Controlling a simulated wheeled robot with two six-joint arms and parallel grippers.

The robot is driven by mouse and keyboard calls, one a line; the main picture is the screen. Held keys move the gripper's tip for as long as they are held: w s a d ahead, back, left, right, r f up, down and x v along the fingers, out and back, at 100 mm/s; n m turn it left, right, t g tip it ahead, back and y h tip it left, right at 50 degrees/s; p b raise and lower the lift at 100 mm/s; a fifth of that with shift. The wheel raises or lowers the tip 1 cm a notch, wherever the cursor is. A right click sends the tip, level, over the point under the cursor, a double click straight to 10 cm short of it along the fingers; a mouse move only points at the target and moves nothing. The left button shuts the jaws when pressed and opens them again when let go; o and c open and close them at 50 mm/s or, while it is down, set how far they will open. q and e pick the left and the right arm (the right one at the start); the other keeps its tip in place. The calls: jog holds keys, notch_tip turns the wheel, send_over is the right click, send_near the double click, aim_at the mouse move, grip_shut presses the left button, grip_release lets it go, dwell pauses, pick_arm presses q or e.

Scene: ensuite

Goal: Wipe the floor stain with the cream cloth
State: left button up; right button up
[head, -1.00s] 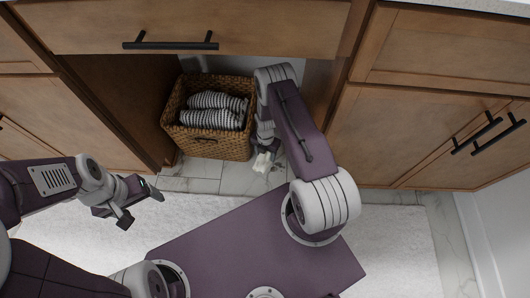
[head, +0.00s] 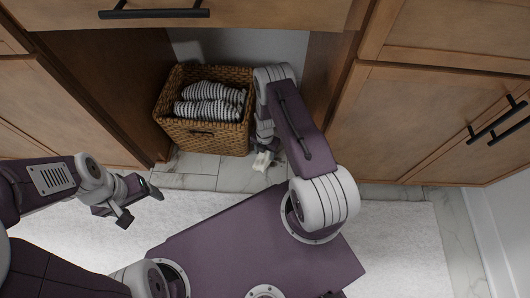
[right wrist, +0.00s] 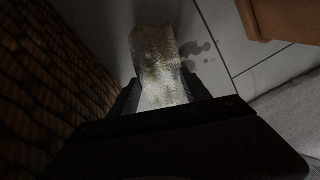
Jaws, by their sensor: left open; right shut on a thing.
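The cream cloth (right wrist: 158,68) is held between the fingers of my right gripper (right wrist: 160,98) in the right wrist view. It hangs down near the floor; whether it touches the tiles I cannot tell. In the head view the pale cloth (head: 262,160) shows just below my right gripper (head: 266,146), beside the basket. The dark floor stain (right wrist: 200,52) shows as several wet-looking spots on the tile, just right of the cloth in the right wrist view. My left gripper (head: 141,205) is open and empty above the white rug at the left.
A wicker basket (head: 207,137) with striped towels (head: 210,101) stands in the open vanity bay, close left of my right gripper. Wooden cabinets (head: 420,125) flank the bay. A white rug (head: 405,245) covers the floor in front. A drawer handle (head: 153,13) is above.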

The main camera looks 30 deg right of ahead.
jog(key=shift+f+b, duration=0.7)
jog(key=shift+f, duration=0.35)
dwell(0.5)
jog(key=shift+r, duration=0.1)
jog(key=shift+s+d+r+p, duration=0.1)
jog(key=shift+s+d+p, duration=0.25)
jog(key=shift+d, duration=0.25)
jog(key=shift+s+d+p, duration=0.25)
jog(key=shift+s+d, duration=0.1)
jog(key=shift+d, duration=0.2)
jog(key=shift+s+d+f+p, duration=0.1)
jog(key=shift+s+d, duration=0.3)
jog(key=shift+d, duration=0.25)
jog(key=shift+s+d+f+p, duration=0.15)
jog(key=shift+s+d, duration=0.25)
jog(key=shift+d, duration=0.25)
jog(key=shift+s+d+r+p, duration=0.1)
jog(key=shift+s+d, duration=0.3)
jog(key=shift+d, duration=0.25)
